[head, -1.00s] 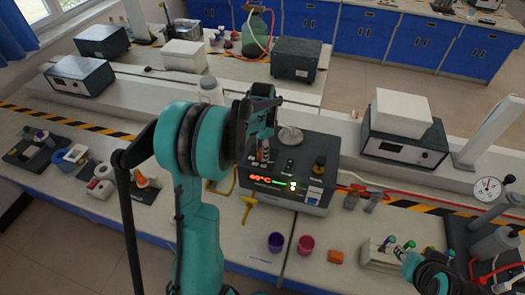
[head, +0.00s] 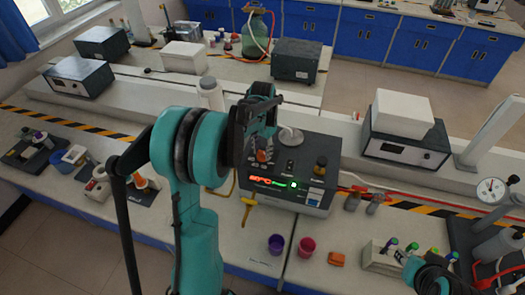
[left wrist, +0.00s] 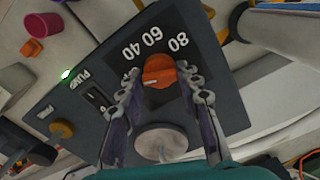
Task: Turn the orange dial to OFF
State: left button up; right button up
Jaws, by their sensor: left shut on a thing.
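The orange dial (left wrist: 158,71) sits on the dark top panel of a bath-like device (head: 318,155), beside the printed numbers 40, 60 and 80. A short pale mark shows on the dial's lower left side in the left wrist view. My left gripper (left wrist: 160,92) reaches down over the panel with one finger on each side of the dial, shut on it. In the head view the dial (head: 262,156) shows just below my left gripper (head: 260,142). The OFF label is not visible. Part of my right arm shows at the lower right; its gripper is not in view.
The device has a lit display (head: 268,181), a PUMP switch (left wrist: 97,98) and a dark yellow knob (head: 321,162). A purple cup (head: 275,243), a pink cup (head: 307,246) and an orange block (head: 336,258) stand in front. A yellow tool (head: 247,208) lies at the left.

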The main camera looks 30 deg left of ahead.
aim_at(262, 152)
dwell(0.3)
pick_arm(q)
jog(key=o, duration=1.2)
jog(key=shift+r, duration=0.15)
notch_tip(262, 152, up, 12)
jog(key=shift+f, duration=0.1)
jog(key=s+d+f+t+b, duration=0.2)
jog(key=s+d+f+b, duration=0.2)
jog(key=s+d+f, duration=0.1)
jog(key=s+d+f+n+t+b, duration=0.1)
jog(key=s+d+f+t+b, duration=0.1)
jog(key=s+d+f+b, duration=0.2)
jog(key=s+d+f+t+b, duration=0.3)
jog(key=s+d+f+b, duration=0.2)
jog(key=s, duration=0.5)
jog(key=shift+d+f+n, duration=0.15)
jog(key=shift+d+f, duration=0.2)
jog(key=shift+f, duration=0.25)
jog(key=shift+d+f+n, duration=0.15)
jog(key=shift+d+f, duration=0.15)
jog(key=shift+f, duration=0.25)
